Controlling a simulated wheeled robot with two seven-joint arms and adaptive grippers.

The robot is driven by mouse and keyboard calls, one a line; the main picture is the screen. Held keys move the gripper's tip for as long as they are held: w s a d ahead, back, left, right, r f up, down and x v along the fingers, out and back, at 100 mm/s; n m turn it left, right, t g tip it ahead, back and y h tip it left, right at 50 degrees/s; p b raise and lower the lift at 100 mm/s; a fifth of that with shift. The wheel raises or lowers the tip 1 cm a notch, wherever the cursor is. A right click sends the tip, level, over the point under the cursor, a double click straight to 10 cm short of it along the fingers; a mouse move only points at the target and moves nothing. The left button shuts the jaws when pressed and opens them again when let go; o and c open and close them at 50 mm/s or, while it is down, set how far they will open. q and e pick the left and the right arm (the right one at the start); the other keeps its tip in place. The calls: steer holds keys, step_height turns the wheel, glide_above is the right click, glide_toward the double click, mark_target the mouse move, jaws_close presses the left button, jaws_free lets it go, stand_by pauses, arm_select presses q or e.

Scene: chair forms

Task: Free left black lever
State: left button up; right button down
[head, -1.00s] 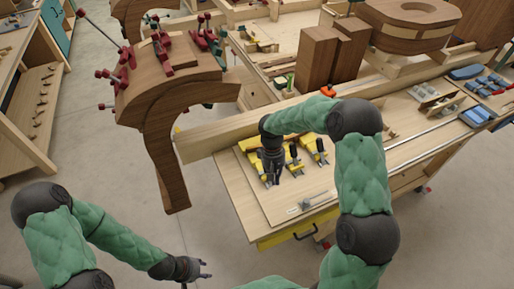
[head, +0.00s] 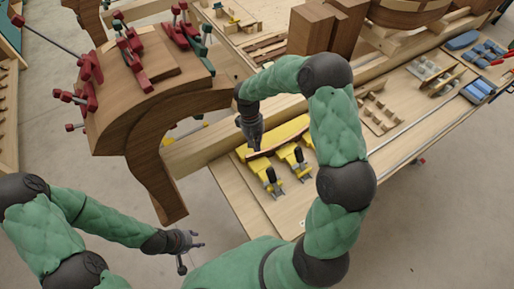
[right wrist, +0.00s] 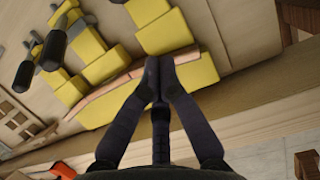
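Yellow clamps (head: 270,178) with black levers (head: 298,160) stand on the bench panel. They also show in the right wrist view, with yellow blocks (right wrist: 100,62) and two black levers (right wrist: 55,43) at upper left. A thin reddish wooden strip (right wrist: 112,84) runs between yellow blocks. My right gripper (head: 253,145) points down at the left end of the clamps. In the right wrist view its fingertips (right wrist: 160,66) are together over the strip, beside a yellow block (right wrist: 197,70). No held lever can be made out. My left gripper (head: 192,246) is open and empty, away from the bench.
A curved brown wooden form (head: 150,110) with red clamps (head: 130,50) stands left of my right gripper. A long wooden beam (head: 200,152) lies behind the clamps. Blue boxes (head: 478,90) and a slotted wooden rack (head: 378,113) are at right. The front panel is mostly bare.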

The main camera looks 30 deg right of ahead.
mark_target(261, 168)
steer(key=p+x, duration=0.1)
steer(key=x, duration=0.8)
steer(key=shift+s+d+r+p, duration=0.1)
steer(key=shift+s+r+p, duration=0.95)
steer(key=shift+s, duration=0.15)
steer(key=shift+s+r, duration=0.15)
steer(key=shift+s, duration=0.2)
steer(key=shift+w, duration=0.1)
